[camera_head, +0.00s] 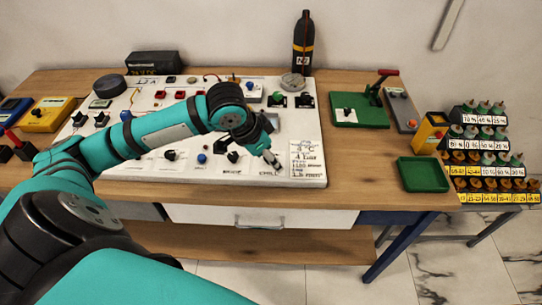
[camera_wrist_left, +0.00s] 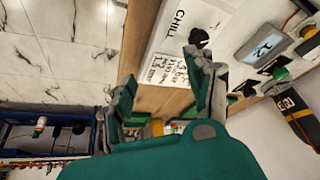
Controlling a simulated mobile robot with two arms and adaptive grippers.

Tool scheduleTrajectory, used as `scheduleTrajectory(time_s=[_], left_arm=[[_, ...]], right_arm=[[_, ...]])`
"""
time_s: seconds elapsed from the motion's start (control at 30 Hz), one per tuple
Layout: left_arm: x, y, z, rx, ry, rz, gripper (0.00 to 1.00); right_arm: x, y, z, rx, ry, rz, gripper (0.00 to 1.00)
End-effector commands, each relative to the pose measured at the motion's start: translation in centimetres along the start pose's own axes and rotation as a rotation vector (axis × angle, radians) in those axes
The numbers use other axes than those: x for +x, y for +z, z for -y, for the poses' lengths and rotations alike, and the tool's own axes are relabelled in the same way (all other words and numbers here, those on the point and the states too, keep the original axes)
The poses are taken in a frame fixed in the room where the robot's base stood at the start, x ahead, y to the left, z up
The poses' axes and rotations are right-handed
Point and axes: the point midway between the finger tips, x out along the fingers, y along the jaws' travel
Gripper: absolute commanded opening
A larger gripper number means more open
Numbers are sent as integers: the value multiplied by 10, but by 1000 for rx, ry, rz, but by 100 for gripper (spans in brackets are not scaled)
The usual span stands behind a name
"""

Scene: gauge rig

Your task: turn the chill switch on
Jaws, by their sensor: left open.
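The white panel (camera_head: 312,120) lies on the wooden bench. In the left wrist view the word CHILL (camera_wrist_left: 180,22) is printed on it, with a black switch (camera_wrist_left: 199,37) beside the lettering. In the head view my left gripper (camera_head: 272,159) is over the panel's front right part, just above the CHILL lettering, and hides the switch. In the left wrist view my left gripper (camera_wrist_left: 160,77) is open and empty. One fingertip is close to the switch; I cannot tell whether it touches. The switch's on or off position is unclear. My right gripper is not in view.
A printed card (camera_head: 308,158) is right of the gripper. Other knobs and switches crowd the panel. A black bottle (camera_head: 303,45) stands behind it. A green tray (camera_head: 422,174) and a green-based device (camera_head: 359,112) are to the right. Bare bench lies between panel and tray.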

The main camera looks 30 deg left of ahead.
Motion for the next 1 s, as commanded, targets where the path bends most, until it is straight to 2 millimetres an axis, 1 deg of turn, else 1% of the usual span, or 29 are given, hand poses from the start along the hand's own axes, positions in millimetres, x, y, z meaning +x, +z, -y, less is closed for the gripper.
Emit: scheduleTrajectory(time_s=[0.03,0.1,0.2,0.3,0.37,0.47,0.57,1.0], left_arm=[[-23,-6,22,-25,-32,8,55],[-48,-8,39,-72,-46,20,55],[-72,-8,54,-127,-57,30,55],[-82,-8,60,-156,-58,34,55],[-81,-7,61,-162,-57,36,55],[-70,-7,60,-162,-53,38,55],[-53,-6,61,-161,-53,38,55],[42,-3,66,-161,-55,35,55]], right_arm=[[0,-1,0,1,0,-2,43],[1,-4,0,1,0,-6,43],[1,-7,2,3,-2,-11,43],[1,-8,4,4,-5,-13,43],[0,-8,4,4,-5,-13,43],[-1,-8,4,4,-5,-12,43],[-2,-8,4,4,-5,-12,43],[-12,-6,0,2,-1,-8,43]])
